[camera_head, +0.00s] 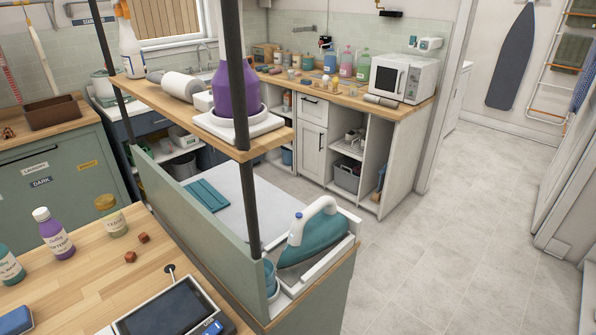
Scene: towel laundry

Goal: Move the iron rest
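A flat teal ribbed pad (207,195), which looks like the iron rest, lies on the white top (240,207) of the island, near its left end. A teal and white iron (311,238) sits at the right end of that top, apart from the pad, with its handle upward. A low rim runs beside the iron. My gripper is not in view, and nothing is seen touching the pad.
A wooden shelf (155,93) on black posts hangs over the white top, holding a purple bottle (235,85) and rolls. One post (245,170) stands between pad and iron. A wooden counter (75,285) with bottles and a tablet is in front. Open floor (465,235) lies right.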

